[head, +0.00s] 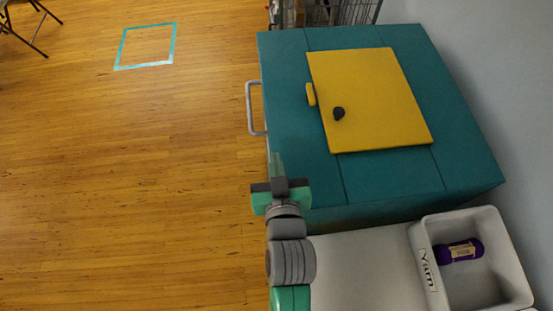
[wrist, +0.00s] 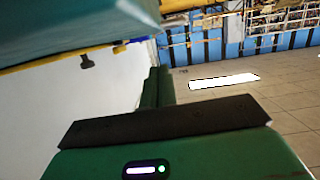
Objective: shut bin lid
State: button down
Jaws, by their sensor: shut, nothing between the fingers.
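The bin is a large teal box (head: 285,110) in the head view, and its edge also fills the top left of the wrist view (wrist: 70,25). Its yellow lid (head: 375,105) looks flat on the top, with a yellow tab on its left edge and a black knob (head: 338,113). In the wrist view, which looks upside down, the lid is a thin yellow strip (wrist: 45,63) along the teal edge, with the knob (wrist: 87,62) sticking out. I cannot tell whether the lid is fully down. My gripper (head: 276,165) is shut and empty by the bin's near left corner, apart from the lid.
A grey handle (head: 250,108) sticks out from the bin's left side. A pale tray (head: 427,270) with a purple yarn roll (head: 459,251) stands at the lower right on a pale surface. A wire cage (head: 355,11) is behind the bin.

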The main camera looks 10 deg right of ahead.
jog(key=p+v, duration=0.1)
jog(key=v, duration=0.8)
jog(key=shift+s+r, duration=0.2)
jog(key=shift+s, duration=0.05)
jog(key=shift+d, duration=0.1)
